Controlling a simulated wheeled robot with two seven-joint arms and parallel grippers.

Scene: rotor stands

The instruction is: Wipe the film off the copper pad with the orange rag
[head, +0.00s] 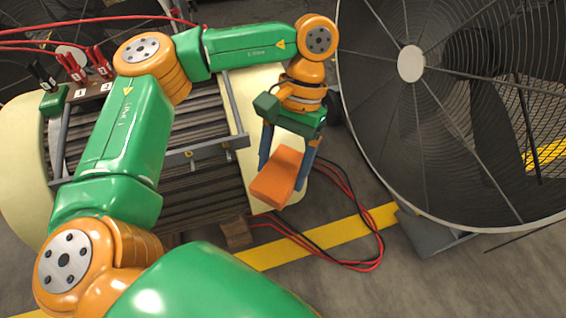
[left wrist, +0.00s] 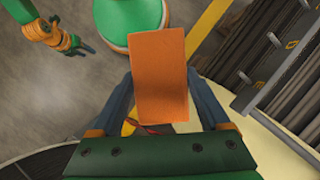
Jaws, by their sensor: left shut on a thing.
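The orange rag (head: 278,178) is a folded block held between the blue fingers of my left gripper (head: 287,163). In the left wrist view the rag (left wrist: 159,80) fills the space between the fingers of my left gripper (left wrist: 162,100). In the head view it is in front of the right cream end of the slotted rotor (head: 190,190); I cannot tell whether it touches anything. My right gripper (left wrist: 85,47) shows small at the upper left of the left wrist view, apart from the rag; its jaw state is unclear. I cannot make out the copper pad or its film.
A large caged fan (head: 450,120) stands close on the right. Red and black cables (head: 345,258) loop on the floor by a yellow line (head: 300,242). Red plugs (head: 100,60) with number tags are at the upper left. A brown block (head: 237,232) lies below the rotor.

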